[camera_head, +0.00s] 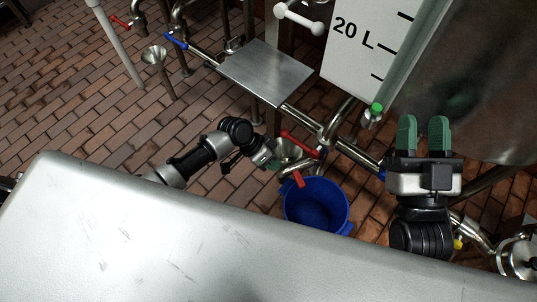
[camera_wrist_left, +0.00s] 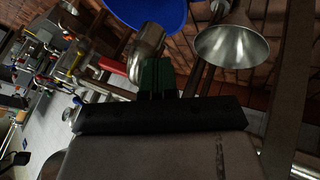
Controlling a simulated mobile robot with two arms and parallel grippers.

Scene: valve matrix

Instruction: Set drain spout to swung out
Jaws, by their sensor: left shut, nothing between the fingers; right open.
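A bent metal pipe end, which looks like the drain spout (camera_head: 290,169), is low in the middle of the head view, between a steel funnel (camera_head: 284,150) and a blue bucket (camera_head: 317,205). In the left wrist view the spout (camera_wrist_left: 148,48) stands just beyond my fingers, with the bucket (camera_wrist_left: 152,12) behind and the funnel (camera_wrist_left: 232,42) to its right. My left gripper (camera_head: 273,164) is shut and empty, close beside the spout; I cannot tell whether it touches. Its green fingers (camera_wrist_left: 157,76) show together. My right gripper (camera_head: 423,135) is open and empty at the right.
Red handles (camera_head: 300,144) and pipes crowd around the spout. A flat metal plate (camera_head: 266,72) and a tank with a 20 L scale (camera_head: 360,45) stand behind. Another funnel (camera_head: 154,56) is at the upper left. Brick floor shows at the left.

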